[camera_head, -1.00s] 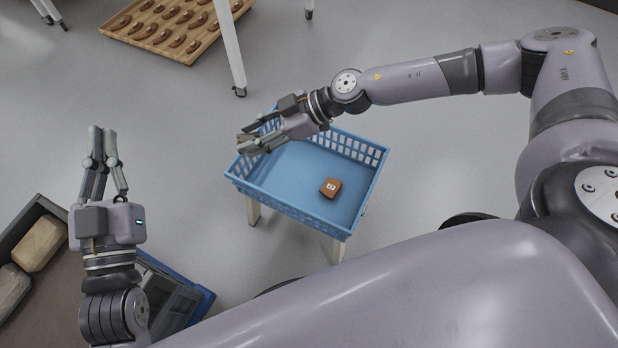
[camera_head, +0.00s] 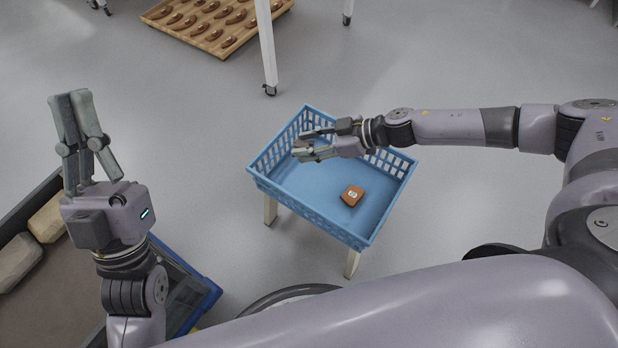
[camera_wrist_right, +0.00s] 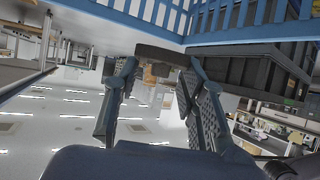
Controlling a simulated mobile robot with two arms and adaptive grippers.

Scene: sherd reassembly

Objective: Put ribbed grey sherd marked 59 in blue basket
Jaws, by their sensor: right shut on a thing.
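The blue basket (camera_head: 330,215) stands on legs in the middle of the head view. It also shows along the top of the right wrist view (camera_wrist_right: 255,36). My right gripper (camera_head: 303,148) is over the far left part of the basket. In the right wrist view it is shut on a dark greyish sherd (camera_wrist_right: 162,55) at its fingertips. No ribs or number can be made out on this sherd, and the fingers mostly hide it in the head view. My left gripper (camera_head: 73,100) is shut and empty at the left, away from the basket.
A brown sherd (camera_head: 352,195) with a white label lies on the basket floor. A dark-walled container (camera_head: 28,205) with pale blocks is at the lower left. A wooden tray (camera_head: 222,42) of brown pieces lies at the back. A white table leg (camera_head: 266,50) stands behind the basket.

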